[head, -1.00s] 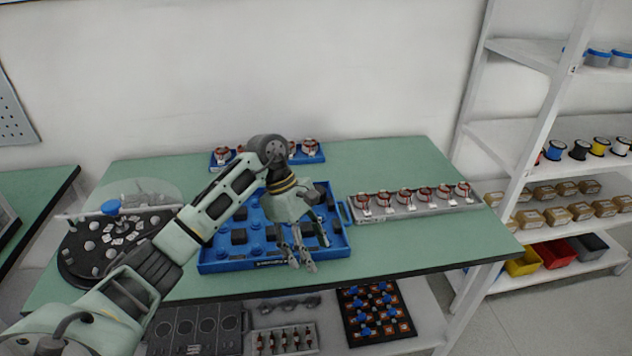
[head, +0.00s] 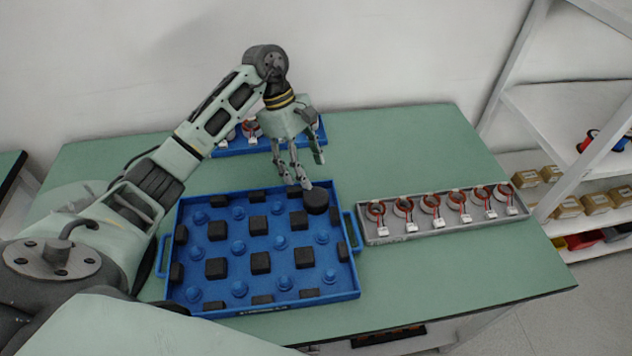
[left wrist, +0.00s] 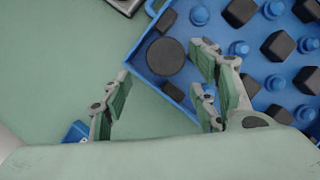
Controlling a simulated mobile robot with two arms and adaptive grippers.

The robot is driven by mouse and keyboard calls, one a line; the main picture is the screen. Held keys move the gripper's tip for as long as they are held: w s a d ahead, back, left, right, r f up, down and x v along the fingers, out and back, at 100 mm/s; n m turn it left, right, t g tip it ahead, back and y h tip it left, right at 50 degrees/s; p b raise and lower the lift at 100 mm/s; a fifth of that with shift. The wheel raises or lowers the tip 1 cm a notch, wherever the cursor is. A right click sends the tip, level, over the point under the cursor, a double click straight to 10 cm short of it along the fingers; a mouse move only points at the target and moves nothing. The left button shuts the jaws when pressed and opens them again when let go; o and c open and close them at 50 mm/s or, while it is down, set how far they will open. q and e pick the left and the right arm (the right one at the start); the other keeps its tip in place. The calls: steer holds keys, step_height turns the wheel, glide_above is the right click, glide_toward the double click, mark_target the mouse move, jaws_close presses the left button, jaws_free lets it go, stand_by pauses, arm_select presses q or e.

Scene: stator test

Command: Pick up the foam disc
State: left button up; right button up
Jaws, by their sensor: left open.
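The foam disc (head: 316,200) is a dark grey round piece at the far right corner of the blue tray (head: 262,306). In the left wrist view the disc (left wrist: 166,57) lies in the tray's corner, between dark foam blocks at the tray's edge. My left gripper (head: 304,176) is above the tray's far right part, pointing down, close to the disc in the head view. In the left wrist view the open fingers of my left gripper (left wrist: 160,95) are spread, with nothing between them but the table and tray edge. My right gripper is not in view.
The blue tray holds several dark foam blocks and blue pegs. A grey tray (head: 374,238) with several wired stators stands to its right. Another blue tray (head: 232,150) with stators is behind. Shelves (head: 570,100) stand at the right. The green table front right is clear.

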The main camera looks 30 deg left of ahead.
mark_target(316, 194)
arm_select(q)
steer(key=shift+s+d+f+p, duration=0.2)
steer(key=shift+d+f+p, duration=0.15)
steer(key=shift+f, duration=0.25)
steer(key=shift+s+d+f+p, duration=0.25)
steer(key=shift+d+f, duration=0.1)
steer(key=shift+f, duration=0.2)
steer(key=p+x, duration=0.1)
steer(key=x, duration=0.3)
steer(key=shift+a+f+p, duration=0.2)
steer(key=shift+f+p, duration=0.05)
steer(key=shift+p, duration=0.15)
steer(key=shift+f, duration=0.2)
steer(key=shift+c, duration=0.7)
steer(key=c, duration=0.4)
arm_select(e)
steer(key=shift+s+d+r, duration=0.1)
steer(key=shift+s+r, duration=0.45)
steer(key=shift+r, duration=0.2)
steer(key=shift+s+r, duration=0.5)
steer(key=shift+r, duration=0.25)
